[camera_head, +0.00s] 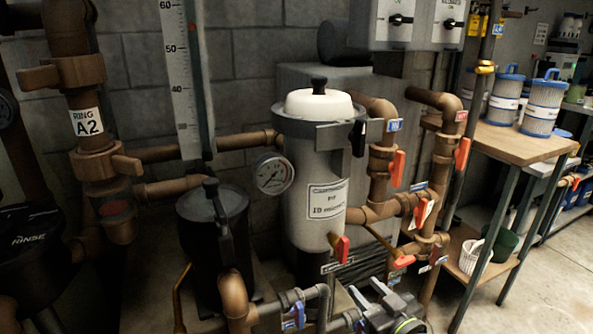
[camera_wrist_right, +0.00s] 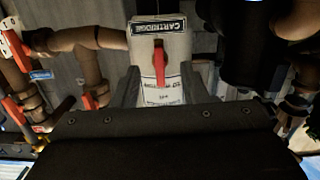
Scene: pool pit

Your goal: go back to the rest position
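My right gripper (camera_head: 366,290) shows at the bottom of the head view, low in front of the pipework, with part of my arm below it. In the right wrist view its two fingers stand apart with a gap between them (camera_wrist_right: 160,78), and nothing is seen held. A grey canister with a white label (camera_wrist_right: 175,45) and a red valve handle (camera_wrist_right: 160,62) show beyond the fingers. In the head view the canister (camera_head: 318,170) stands upright with a pale lid and black knob. My left gripper is not in view.
Copper pipes with red valve handles (camera_head: 398,168) stand right of the canister. A black pot (camera_head: 210,235) and a pressure gauge (camera_head: 273,174) are to its left. A wooden bench (camera_head: 510,140) with filter cartridges (camera_head: 543,105) stands at right. Open floor (camera_head: 540,290) lies at lower right.

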